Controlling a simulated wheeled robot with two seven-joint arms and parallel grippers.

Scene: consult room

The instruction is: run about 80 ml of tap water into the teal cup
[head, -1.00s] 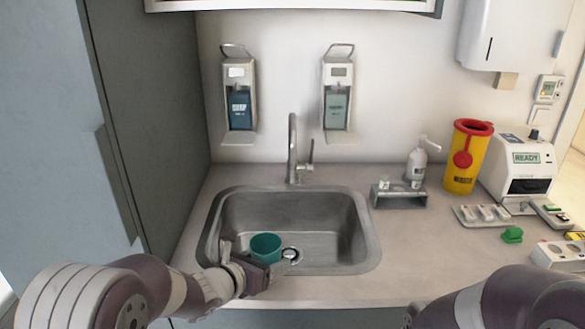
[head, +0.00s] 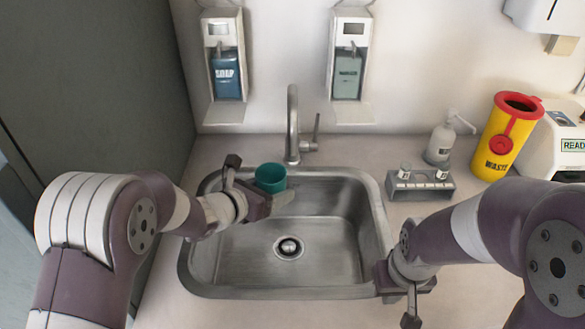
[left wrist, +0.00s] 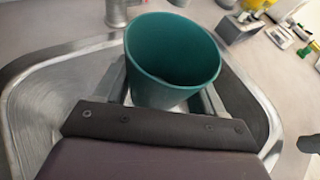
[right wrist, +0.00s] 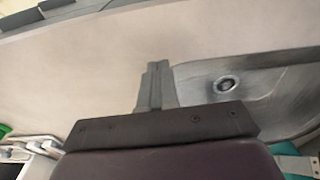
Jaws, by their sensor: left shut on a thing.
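The teal cup (head: 270,178) is upright over the back left of the sink, just left of and in front of the tap (head: 292,125). My left gripper (head: 272,197) is shut on the cup, with a finger on either side of it in the left wrist view (left wrist: 172,62). No water shows at the spout, and the cup's visible inside wall is bare; its bottom is hard to make out. The tap's lever (head: 315,130) stands on its right side. My right gripper (right wrist: 156,85) is shut and empty, over the counter by the sink's right front edge.
The steel sink (head: 330,270) has a drain (head: 288,247) and is otherwise empty. A small rack (head: 420,187), a pump bottle (head: 441,142) and a yellow waste bin (head: 503,140) stand to the right. Soap (head: 227,75) and green (head: 347,75) dispensers hang behind.

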